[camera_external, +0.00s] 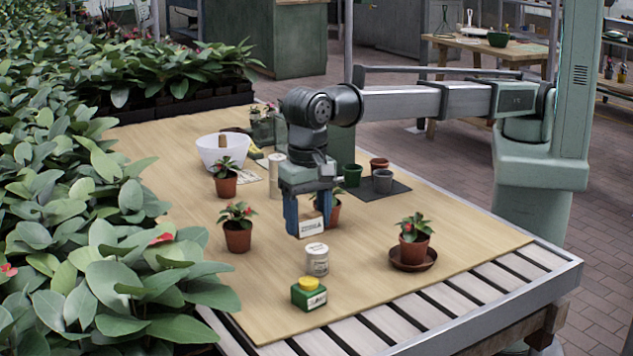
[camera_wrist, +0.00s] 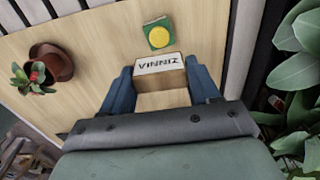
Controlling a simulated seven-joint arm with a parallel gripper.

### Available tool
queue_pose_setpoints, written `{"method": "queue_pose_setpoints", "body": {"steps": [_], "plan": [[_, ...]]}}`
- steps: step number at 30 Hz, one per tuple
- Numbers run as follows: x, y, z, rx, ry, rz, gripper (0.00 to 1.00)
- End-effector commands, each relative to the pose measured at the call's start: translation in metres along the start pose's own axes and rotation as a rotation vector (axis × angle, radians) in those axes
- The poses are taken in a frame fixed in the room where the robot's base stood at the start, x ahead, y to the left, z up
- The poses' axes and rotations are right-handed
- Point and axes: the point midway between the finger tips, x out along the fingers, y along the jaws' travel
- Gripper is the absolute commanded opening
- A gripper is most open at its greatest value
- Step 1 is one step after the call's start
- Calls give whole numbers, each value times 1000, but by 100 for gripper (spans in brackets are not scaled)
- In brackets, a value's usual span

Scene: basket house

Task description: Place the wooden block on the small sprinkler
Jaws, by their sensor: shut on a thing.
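The wooden block (camera_external: 311,228) has a pale label with dark lettering on its side; it also shows in the wrist view (camera_wrist: 160,66). My gripper (camera_external: 308,220) has its blue fingers shut on the block's two sides, holding it above the table. I cannot tell which is the sprinkler.
A potted plant on a saucer (camera_external: 413,243) stands at the right. Potted plants (camera_external: 238,228) stand at the left, and another is partly behind my gripper. A white bowl (camera_external: 222,152) and small pots (camera_external: 383,181) are farther back. Dense leaves border the left.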

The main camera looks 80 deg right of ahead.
Motion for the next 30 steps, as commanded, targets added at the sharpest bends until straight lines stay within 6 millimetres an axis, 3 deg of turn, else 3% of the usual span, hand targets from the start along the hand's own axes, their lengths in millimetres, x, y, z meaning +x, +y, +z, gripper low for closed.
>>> {"method": "queue_pose_setpoints", "body": {"steps": [12,24,30], "plan": [[57,2,0,5,0,0,32],[95,2,0,5,0,1,32],[97,2,0,5,0,0,32]]}}
